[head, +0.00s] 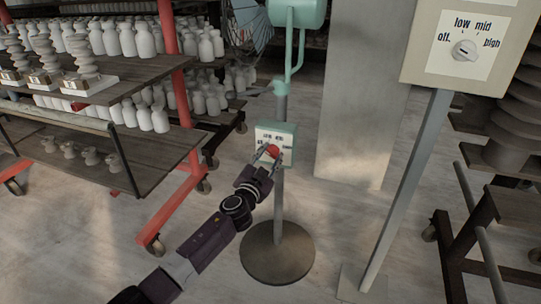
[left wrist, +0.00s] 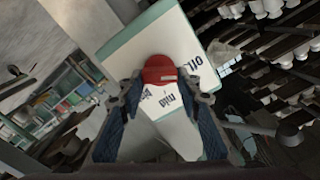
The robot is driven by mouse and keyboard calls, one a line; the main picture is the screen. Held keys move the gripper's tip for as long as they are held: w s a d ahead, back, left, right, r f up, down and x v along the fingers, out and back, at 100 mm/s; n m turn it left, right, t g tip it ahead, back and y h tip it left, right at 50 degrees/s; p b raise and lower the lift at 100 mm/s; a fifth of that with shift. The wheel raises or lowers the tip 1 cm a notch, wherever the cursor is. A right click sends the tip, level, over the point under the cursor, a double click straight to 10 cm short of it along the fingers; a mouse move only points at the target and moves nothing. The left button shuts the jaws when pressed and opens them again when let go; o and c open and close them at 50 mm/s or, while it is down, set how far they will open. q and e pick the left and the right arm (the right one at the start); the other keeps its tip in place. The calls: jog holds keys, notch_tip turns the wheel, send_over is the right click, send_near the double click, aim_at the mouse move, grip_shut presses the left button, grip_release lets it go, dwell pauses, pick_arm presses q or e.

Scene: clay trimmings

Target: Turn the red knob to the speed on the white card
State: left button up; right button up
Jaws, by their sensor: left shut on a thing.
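The red knob (head: 273,150) sits on the face of a pale green control box (head: 291,131) on a stand. The box's white label carries speed words around the knob, partly covered by my gripper. My left gripper (head: 268,156) is shut on the red knob. In the left wrist view its two fingers stand either side of the red knob (left wrist: 158,70), with "off" and "mid" legible upside down. Which word the knob points to I cannot tell. The white card (head: 464,45) reads off, low, mid, high around a pale dial; its dark pointer mark is too small to read surely. My right gripper is out of view.
The control box's post (head: 279,205) rises from a round dark base (head: 277,254). The card's board stands on a grey post (head: 405,190) at right. Red-framed shelves (head: 160,150) of white bottles stand left, and another loaded rack (head: 500,205) right.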

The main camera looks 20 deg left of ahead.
pick_arm(q)
jog(key=m, duration=0.5)
jog(key=shift+d+f+m, duration=0.1)
jog(key=shift+f+m, duration=0.05)
jog(key=shift+m, duration=0.15)
jog(key=m, duration=0.5)
jog(key=shift+f, duration=0.15)
jog(key=m+p, duration=0.1)
jog(key=m, duration=0.4)
jog(key=shift+f+m, duration=0.15)
jog(key=shift+m, duration=0.25)
jog(key=m, duration=0.5)
jog(key=shift+f+p, duration=0.1)
jog(key=shift+p, duration=0.3)
jog(key=shift+m, duration=0.6)
jog(key=shift+f+m+p, duration=0.15)
jog(key=shift+m+p, duration=0.2)
jog(key=shift+m, duration=1.05)
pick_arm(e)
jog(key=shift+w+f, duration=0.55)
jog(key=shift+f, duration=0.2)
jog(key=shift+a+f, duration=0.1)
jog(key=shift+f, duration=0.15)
